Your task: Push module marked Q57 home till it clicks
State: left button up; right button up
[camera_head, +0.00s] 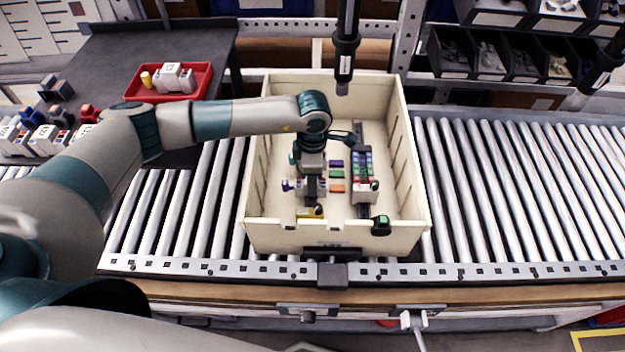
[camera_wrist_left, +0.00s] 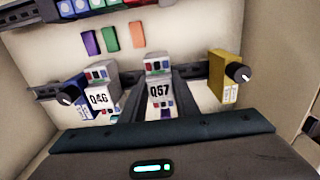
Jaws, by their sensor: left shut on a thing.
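The module marked Q57 (camera_wrist_left: 159,91) is pale grey with small coloured squares on its top. In the left wrist view it sits between the dark fingers of my left gripper (camera_head: 312,192), which is shut on it. It is in line with the dark rail, but its foot is hidden, so I cannot tell how it sits there. The Q46 module (camera_wrist_left: 99,98) stands to its left with a blue knobbed block (camera_wrist_left: 70,92) beside it. A yellow block with a black knob (camera_wrist_left: 226,78) stands to its right, with bare rail between.
The cream crate (camera_head: 258,235) stands on the roller conveyor (camera_head: 500,190), its walls close around my gripper. A second rail with a row of modules (camera_head: 362,165) lies to the right. A black tool (camera_head: 345,50) hangs over the crate. A red tray (camera_head: 195,92) is at the left.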

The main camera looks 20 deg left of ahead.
dwell(0.4)
pick_arm(q)
jog(key=o, duration=1.3)
jog(key=shift+c, duration=0.2)
notch_tip(320, 180, up, 17)
jog(key=b, duration=0.5)
jog(key=shift+r, duration=0.15)
pick_arm(e)
jog(key=shift+t, duration=0.4)
jog(key=w+f, duration=0.2)
jog(key=f, duration=0.1)
jog(key=a+f, duration=0.1)
jog(key=shift+w+a+f, duration=0.1)
jog(key=shift+w+f, duration=0.3)
pick_arm(q)
jog(key=shift+r, duration=0.1)
pick_arm(e)
jog(key=shift+s, duration=0.2)
